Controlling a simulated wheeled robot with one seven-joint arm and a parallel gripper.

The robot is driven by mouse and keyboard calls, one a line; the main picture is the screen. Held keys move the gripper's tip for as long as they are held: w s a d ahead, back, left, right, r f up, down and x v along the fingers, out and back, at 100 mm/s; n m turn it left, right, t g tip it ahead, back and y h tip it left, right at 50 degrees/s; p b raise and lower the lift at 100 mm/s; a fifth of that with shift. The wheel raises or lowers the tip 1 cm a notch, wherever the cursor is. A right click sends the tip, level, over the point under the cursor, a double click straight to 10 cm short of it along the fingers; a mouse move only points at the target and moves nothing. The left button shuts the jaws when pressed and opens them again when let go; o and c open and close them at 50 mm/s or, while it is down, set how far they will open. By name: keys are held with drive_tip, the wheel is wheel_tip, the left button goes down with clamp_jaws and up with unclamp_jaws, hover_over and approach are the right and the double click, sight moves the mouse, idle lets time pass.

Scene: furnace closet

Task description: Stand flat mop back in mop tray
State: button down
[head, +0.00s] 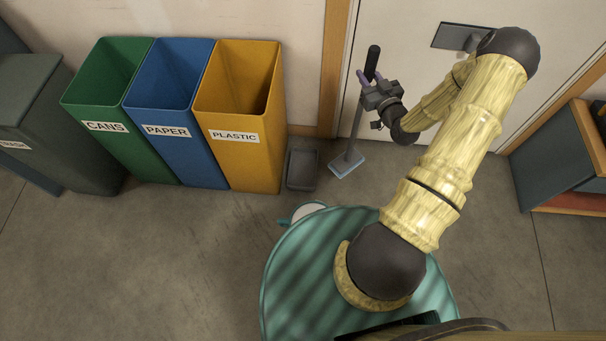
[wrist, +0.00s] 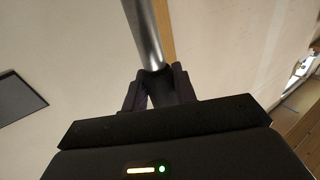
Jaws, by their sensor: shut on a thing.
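I cannot tell whether the head touches the floor. The dark grey mop tray (head: 302,168) is on the floor just left of the mop head, beside the yellow bin. The mop head is outside the tray.
A green cans bin (head: 110,95), a blue paper bin (head: 172,100) and a yellow plastic bin (head: 240,110) stand left of the tray. A door (head: 400,50) is behind the mop. A shelf unit (head: 550,160) stands at right. Floor in front of the tray is mostly clear.

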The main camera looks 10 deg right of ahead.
drive_tip(key=shift+w+d+r, duration=0.1)
drive_tip(key=shift+d, duration=0.6)
drive_tip(key=shift+a, duration=0.15)
drive_tip(key=w+a+f+b, duration=0.1)
drive_tip(key=w+a+b, duration=0.1)
drive_tip(key=a, duration=0.7)
drive_tip(key=w+a+f+b, duration=0.1)
drive_tip(key=w+a, duration=0.3)
drive_tip(key=a, duration=0.5)
drive_tip(key=shift+a+f+b, duration=0.25)
drive_tip(key=shift+f+b, duration=0.15)
drive_tip(key=shift+f, duration=0.15)
drive_tip(key=shift+w+a+f+b, duration=0.15)
drive_tip(key=shift+f+b, duration=0.75)
drive_tip(key=shift+f, duration=1.25)
drive_tip(key=c, duration=1.1)
unclamp_jaws()
drive_tip(key=shift+f, duration=0.1)
